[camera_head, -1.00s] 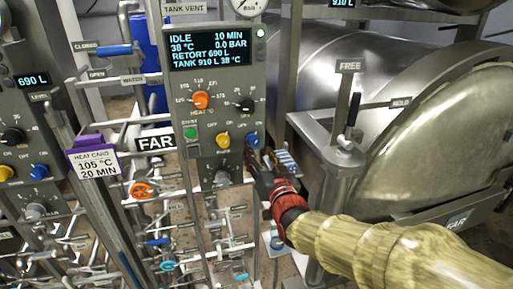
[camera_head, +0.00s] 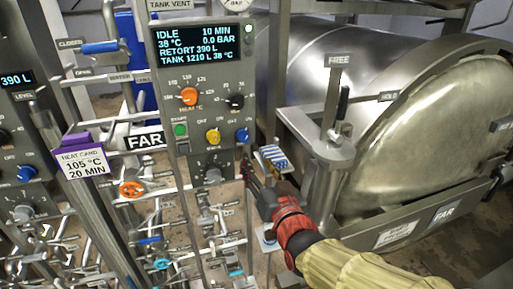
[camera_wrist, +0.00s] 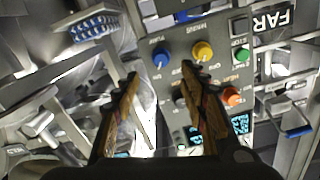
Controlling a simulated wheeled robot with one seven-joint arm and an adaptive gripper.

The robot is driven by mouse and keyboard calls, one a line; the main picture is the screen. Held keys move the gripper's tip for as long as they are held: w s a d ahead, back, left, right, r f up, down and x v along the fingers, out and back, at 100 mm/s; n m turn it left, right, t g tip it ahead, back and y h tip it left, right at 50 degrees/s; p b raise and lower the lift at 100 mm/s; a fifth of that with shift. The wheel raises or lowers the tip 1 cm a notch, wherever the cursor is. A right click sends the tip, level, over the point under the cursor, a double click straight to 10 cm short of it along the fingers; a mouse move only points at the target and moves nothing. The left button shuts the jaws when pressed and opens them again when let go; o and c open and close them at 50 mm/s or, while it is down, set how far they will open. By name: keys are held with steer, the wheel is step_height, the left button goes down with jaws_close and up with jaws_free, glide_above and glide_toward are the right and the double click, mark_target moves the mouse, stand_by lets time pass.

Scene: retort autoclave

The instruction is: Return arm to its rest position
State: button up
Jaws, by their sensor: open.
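My gripper (camera_head: 254,182) is in the head view, just right of the lower part of the grey control panel (camera_head: 222,139). It is empty. In the wrist view my gripper (camera_wrist: 163,82) shows two fingers apart, with the blue knob (camera_wrist: 161,57) and the yellow knob (camera_wrist: 203,52) of the panel beyond them. In the head view the display reads idle, 10 min, 38 °C, 0.0 bar, retort 390 L, tank 1210 L. My arm comes in from the lower right.
A large steel retort vessel (camera_head: 330,75) with a round door (camera_head: 425,130) fills the right. A lever post marked FREE (camera_head: 332,95) stands between it and my arm. Pipes and valves, including an orange handwheel (camera_head: 131,189), crowd the lower left. A heat card (camera_head: 84,162) hangs at left.

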steer(key=s+d+f+n+g+h, duration=0.1)
steer(key=s+d+f+g, duration=0.1)
steer(key=s+f+g, duration=0.45)
steer(key=s+d+f+n+g+h, duration=0.1)
steer(key=s+d+f+g+h, duration=0.2)
steer(key=f, duration=0.6)
steer(key=s+d+r+m+g, duration=0.1)
steer(key=s+d+r, duration=0.1)
steer(key=s+d, duration=0.3)
steer(key=s+d+r+m+g+h, duration=0.1)
steer(key=s+d+r, duration=0.2)
steer(key=s+d, duration=0.3)
steer(key=s, duration=0.5)
steer(key=shift+s, duration=0.2)
